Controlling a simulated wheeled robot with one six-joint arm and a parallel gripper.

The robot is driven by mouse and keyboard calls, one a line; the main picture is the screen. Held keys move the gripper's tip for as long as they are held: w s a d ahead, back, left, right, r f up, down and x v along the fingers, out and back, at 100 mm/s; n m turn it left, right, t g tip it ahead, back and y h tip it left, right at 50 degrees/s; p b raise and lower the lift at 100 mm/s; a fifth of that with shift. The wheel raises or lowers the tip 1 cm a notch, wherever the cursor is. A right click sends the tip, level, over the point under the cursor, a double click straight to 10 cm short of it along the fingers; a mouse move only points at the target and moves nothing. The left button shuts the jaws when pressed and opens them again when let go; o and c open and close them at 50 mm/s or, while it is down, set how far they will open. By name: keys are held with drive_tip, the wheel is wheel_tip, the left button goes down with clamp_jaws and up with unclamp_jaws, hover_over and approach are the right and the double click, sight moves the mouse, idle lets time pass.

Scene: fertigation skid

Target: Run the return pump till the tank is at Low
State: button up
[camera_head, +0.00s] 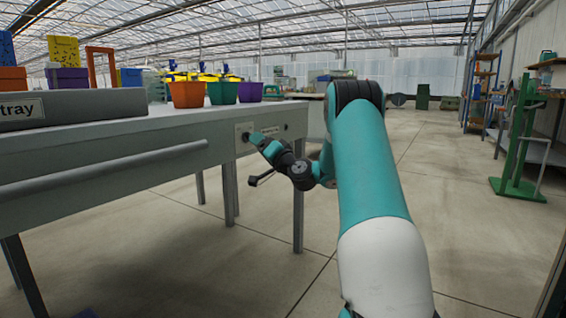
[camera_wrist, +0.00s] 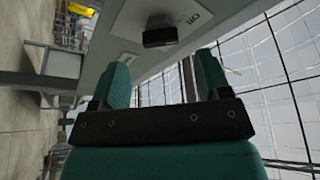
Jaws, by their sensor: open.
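A pale plate (camera_head: 243,130) with a dark control is on the bench's side, near its right corner. In the wrist view a black knob or switch (camera_wrist: 160,34) stands out from this plate (camera_wrist: 128,22), with partly legible lettering beside it. I cannot tell its setting. My gripper (camera_head: 254,137) is at the plate and hides part of it. In the wrist view my gripper (camera_wrist: 160,75) has its two teal fingers apart, with nothing between them. The black knob is just beyond the fingertips, roughly in line with the gap. I cannot make out a tank or level mark.
The bench (camera_head: 110,140) has a long side rail (camera_head: 110,170) and carries a grey tray (camera_head: 70,108) and orange (camera_head: 187,94), green (camera_head: 222,92) and purple (camera_head: 250,91) pots. A green stand (camera_head: 515,150) and shelving (camera_head: 482,90) are at the right. The floor between is clear.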

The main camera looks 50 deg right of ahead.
drive_tip(key=b+v, duration=1)
drive_tip(key=v, duration=0.2)
idle(0.3)
